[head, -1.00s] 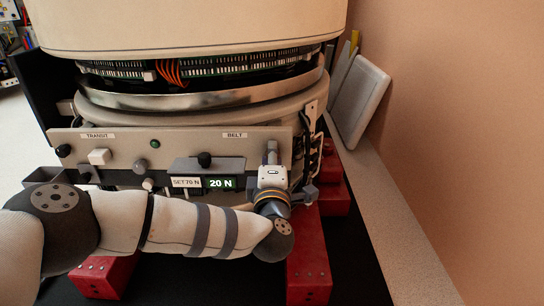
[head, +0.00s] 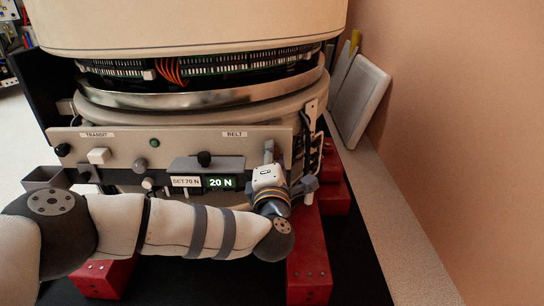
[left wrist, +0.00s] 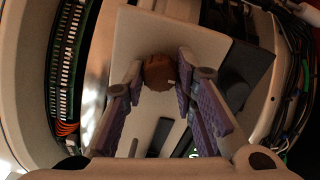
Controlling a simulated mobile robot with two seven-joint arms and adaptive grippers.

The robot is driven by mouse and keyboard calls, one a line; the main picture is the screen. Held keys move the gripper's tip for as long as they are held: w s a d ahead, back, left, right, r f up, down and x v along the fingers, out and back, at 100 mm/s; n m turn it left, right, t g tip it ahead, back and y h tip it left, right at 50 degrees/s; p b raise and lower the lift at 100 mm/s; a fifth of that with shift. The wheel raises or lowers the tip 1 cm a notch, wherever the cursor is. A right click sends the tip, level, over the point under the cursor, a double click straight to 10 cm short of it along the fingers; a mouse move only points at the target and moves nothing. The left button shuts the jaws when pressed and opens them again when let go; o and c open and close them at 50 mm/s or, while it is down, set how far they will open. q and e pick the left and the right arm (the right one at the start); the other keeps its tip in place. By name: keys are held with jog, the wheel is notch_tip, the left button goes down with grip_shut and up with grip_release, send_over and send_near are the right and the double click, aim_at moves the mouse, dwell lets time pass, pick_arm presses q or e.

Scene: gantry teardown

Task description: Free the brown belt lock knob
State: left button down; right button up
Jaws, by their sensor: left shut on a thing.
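The brown belt lock knob (left wrist: 158,72) shows in the left wrist view, on the pale panel between my two fingertips. My left gripper (head: 268,157) is shut on it, with one finger on each side. In the head view the gripper is at the right end of the panel (head: 215,139), below the BELT label, and hides the knob. The display (head: 219,183) reads 20 N, beside a label that says SET 70 N. My right gripper is not in view.
The TRANSIT side of the panel has a white knob (head: 98,156) and several others. Red blocks (head: 309,265) stand under the machine. Exposed circuit boards and orange wires (head: 171,71) lie above the metal band.

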pick_arm(q)
jog(key=shift+d, duration=0.1)
jog(key=c, duration=1.3)
grip_release()
jog(key=s, duration=1.2)
